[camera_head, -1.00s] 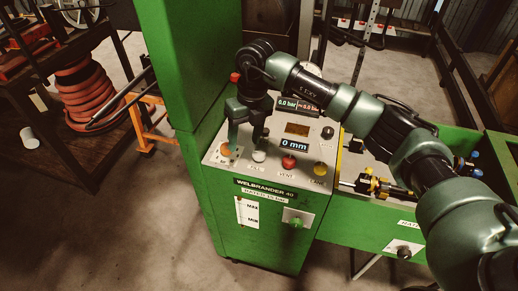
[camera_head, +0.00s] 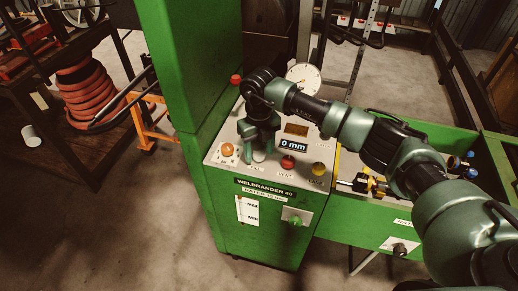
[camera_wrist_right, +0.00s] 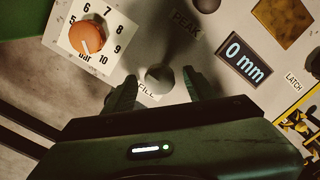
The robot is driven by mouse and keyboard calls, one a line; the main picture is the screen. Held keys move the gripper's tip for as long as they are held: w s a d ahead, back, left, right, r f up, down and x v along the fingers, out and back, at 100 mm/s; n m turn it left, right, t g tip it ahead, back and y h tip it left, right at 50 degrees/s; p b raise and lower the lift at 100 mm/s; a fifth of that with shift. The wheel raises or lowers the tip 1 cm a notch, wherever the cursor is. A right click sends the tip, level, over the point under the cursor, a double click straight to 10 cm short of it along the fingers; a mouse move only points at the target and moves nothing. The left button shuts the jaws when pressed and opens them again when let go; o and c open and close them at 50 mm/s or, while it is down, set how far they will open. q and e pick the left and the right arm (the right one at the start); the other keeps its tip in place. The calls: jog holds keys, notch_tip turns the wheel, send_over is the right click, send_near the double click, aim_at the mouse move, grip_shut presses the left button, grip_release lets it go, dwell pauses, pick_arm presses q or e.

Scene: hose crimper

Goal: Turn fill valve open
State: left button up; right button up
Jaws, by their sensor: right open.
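My right gripper (camera_wrist_right: 159,88) is open, with one finger on each side of the knob. In the head view the gripper (camera_head: 259,150) points down at the panel. A gap shows between the fingers and the knob in the wrist view; contact is not visible. My left gripper is not in view.
An orange pressure dial (camera_wrist_right: 86,37) sits left of the knob. A red knob (camera_head: 288,162) and a yellow knob (camera_head: 319,169) are to its right. The 0 mm display (camera_head: 293,144) is above them. A green column (camera_head: 192,60) rises close to my gripper's left.

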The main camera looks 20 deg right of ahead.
grip_shut()
jog(key=shift+m, duration=0.4)
jog(key=m+b, duration=0.1)
jog(key=m, duration=0.2)
jog(key=m+b, duration=0.1)
jog(key=m, duration=0.4)
jog(key=shift+b, duration=0.3)
jog(key=m, duration=0.4)
jog(key=shift+m, duration=0.4)
jog(key=m, duration=0.4)
jog(key=shift+r, duration=0.1)
jog(key=shift+w+m, duration=0.1)
jog(key=shift+m, duration=0.2)
